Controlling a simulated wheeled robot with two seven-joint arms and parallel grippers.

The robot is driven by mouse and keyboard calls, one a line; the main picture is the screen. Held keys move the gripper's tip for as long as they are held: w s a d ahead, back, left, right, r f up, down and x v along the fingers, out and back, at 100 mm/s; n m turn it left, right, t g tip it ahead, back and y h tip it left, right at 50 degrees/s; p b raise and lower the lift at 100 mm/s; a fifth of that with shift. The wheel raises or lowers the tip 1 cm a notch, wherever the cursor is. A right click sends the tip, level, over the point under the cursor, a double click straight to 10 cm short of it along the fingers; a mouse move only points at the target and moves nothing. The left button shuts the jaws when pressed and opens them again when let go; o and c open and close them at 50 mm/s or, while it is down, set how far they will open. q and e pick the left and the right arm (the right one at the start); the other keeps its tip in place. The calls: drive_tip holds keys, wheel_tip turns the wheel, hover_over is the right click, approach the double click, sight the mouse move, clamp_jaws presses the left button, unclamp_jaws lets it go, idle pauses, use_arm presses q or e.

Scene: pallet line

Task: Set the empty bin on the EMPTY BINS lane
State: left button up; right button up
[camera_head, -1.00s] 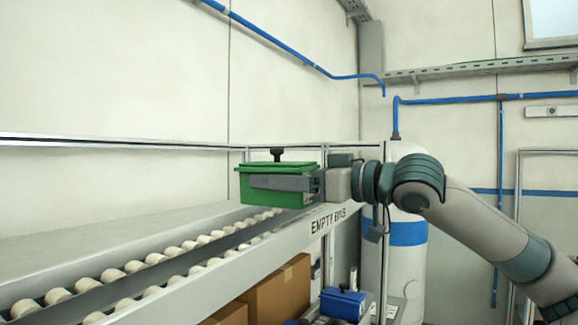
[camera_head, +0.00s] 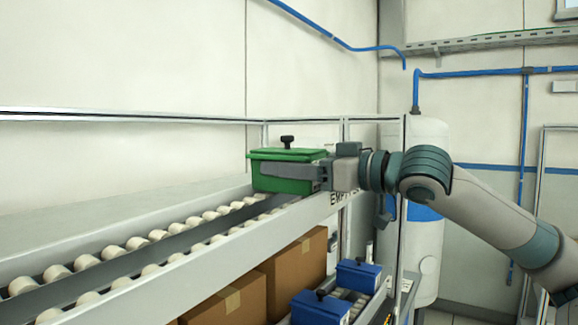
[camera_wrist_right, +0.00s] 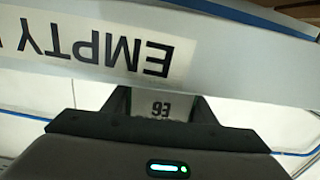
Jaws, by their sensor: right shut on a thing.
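The green bin (camera_head: 272,181), with a green lid and a black knob on top, is at the far end of the upper roller lane (camera_head: 180,240). My right gripper (camera_head: 290,174) is shut on the bin from the right side, its finger along the bin's near face. The bin looks upright and is over or on the rollers; I cannot tell whether it touches them. The EMPTY BINS label on the lane's side rail is partly covered by my gripper, and part of the label (camera_wrist_right: 100,47) shows upside down in the right wrist view. My left gripper is not in view.
Cardboard boxes (camera_head: 232,303) and blue bins (camera_head: 358,274) sit on a lower level under the lane. A metal frame post (camera_head: 402,180) and a white tank (camera_head: 427,245) stand behind my right arm. The rollers nearer to me are clear.

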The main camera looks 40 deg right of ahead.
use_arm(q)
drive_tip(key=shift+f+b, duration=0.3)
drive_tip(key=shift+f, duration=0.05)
use_arm(e)
drive_tip(key=shift+f, duration=0.3)
idle(0.4)
drive_tip(key=o, duration=1.2)
drive_tip(key=shift+c, duration=0.2)
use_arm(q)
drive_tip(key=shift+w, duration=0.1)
use_arm(e)
drive_tip(key=shift+s+d+f+b, duration=0.1)
drive_tip(key=shift+s+d+b, duration=0.1)
drive_tip(key=shift+s+b, duration=0.5)
use_arm(q)
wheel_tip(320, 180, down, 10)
drive_tip(key=b, duration=0.9)
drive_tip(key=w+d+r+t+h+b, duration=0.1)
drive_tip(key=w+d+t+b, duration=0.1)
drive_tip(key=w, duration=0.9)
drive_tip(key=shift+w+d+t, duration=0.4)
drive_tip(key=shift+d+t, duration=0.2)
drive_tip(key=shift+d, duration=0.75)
use_arm(e)
drive_tip(key=v, duration=1.6)
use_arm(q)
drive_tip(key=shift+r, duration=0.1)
